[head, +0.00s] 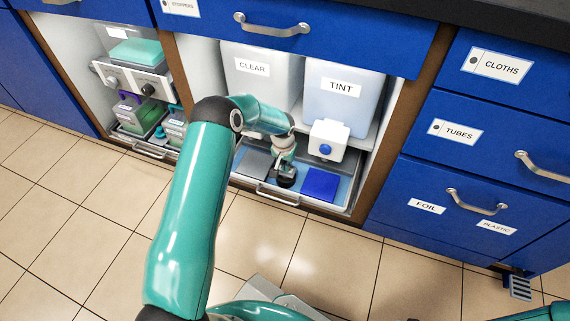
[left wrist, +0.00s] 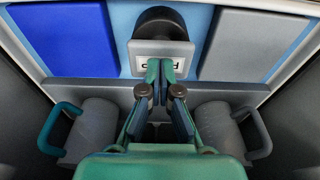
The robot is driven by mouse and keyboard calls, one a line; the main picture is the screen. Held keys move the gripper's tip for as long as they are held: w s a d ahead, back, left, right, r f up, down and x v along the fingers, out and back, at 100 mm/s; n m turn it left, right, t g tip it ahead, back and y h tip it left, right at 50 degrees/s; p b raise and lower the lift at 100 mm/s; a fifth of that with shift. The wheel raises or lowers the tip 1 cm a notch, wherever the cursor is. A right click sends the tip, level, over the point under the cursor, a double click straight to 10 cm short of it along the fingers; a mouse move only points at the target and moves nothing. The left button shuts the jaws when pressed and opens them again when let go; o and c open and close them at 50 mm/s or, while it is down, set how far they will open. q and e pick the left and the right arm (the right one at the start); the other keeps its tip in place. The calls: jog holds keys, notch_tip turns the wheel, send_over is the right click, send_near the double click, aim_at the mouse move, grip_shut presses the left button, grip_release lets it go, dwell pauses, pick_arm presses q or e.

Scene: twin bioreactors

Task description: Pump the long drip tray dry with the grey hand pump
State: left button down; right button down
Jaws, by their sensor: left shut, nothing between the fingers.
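The long drip tray (head: 318,204) stands at the foot of the cabinet under the CLEAR and TINT tanks, light blue on its floor. My left gripper (head: 286,166) reaches down over its middle. In the left wrist view the gripper (left wrist: 160,70) is shut and empty, its tips in front of a white label plate on a grey block (left wrist: 160,52) with a black round part (left wrist: 158,22). The tips overlap the plate; I cannot tell if they touch it. I cannot tell for sure whether this block is the grey hand pump. My right gripper is out of view.
A blue pad (head: 320,184) and a grey pad (head: 254,162) flank the gripper in the tray. The TINT tank's white tap (head: 328,141) hangs close above. Two grey cylinders with loop handles (left wrist: 97,130) (left wrist: 220,130) flank the fingers. The tiled floor in front is clear.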

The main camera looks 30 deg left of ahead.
pick_arm(q)
jog(key=shift+f, duration=0.55)
jog(key=shift+r+p, duration=0.7)
jog(key=shift+r, duration=0.95)
